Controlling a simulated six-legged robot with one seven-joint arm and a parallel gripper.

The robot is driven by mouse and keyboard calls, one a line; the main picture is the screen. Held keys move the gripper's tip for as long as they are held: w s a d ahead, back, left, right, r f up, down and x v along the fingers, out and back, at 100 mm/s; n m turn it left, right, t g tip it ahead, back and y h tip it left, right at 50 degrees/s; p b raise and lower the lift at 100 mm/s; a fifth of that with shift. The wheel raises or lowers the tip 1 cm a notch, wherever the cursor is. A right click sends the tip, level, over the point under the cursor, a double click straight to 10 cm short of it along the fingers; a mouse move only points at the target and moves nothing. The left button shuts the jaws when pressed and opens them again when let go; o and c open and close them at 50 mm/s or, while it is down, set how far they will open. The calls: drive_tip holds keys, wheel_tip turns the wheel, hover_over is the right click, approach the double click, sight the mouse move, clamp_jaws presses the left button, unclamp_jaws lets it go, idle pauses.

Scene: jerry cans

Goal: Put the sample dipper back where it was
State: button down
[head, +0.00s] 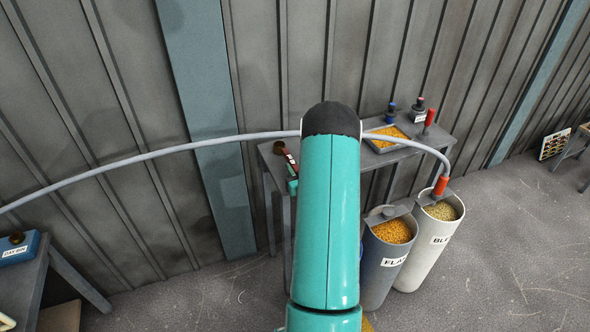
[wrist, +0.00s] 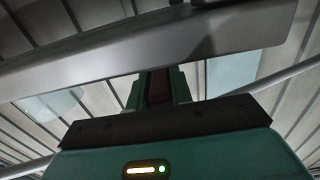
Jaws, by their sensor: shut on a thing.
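My gripper (wrist: 158,88) shows in the wrist view with its teal fingers closed around a dark red part, which looks like the handle of the sample dipper (wrist: 157,86). In the head view, what seems to be the same dipper (head: 286,154), red and white with a brownish end, shows just left of my arm, at the left end of the grey bench (head: 266,156). My arm hides most of the gripper there. A broad grey bar (wrist: 110,75) crosses the wrist view beyond the fingers; I cannot tell whether it touches the dipper.
The bench also bears a tray of orange grain (head: 388,139), a blue bottle (head: 390,115), a dark bottle (head: 418,112) and a red-handled thing (head: 430,119). Grain bins (head: 385,265) (head: 428,250) stand in front. A grey hose (head: 150,155) spans the wall. A blue box (head: 20,249) sits left.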

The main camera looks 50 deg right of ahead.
drive_tip(key=shift+f, duration=0.15)
drive_tip(key=c, duration=1.3)
unclamp_jaws()
drive_tip(key=shift+f, duration=0.1)
drive_tip(key=shift+o, duration=0.2)
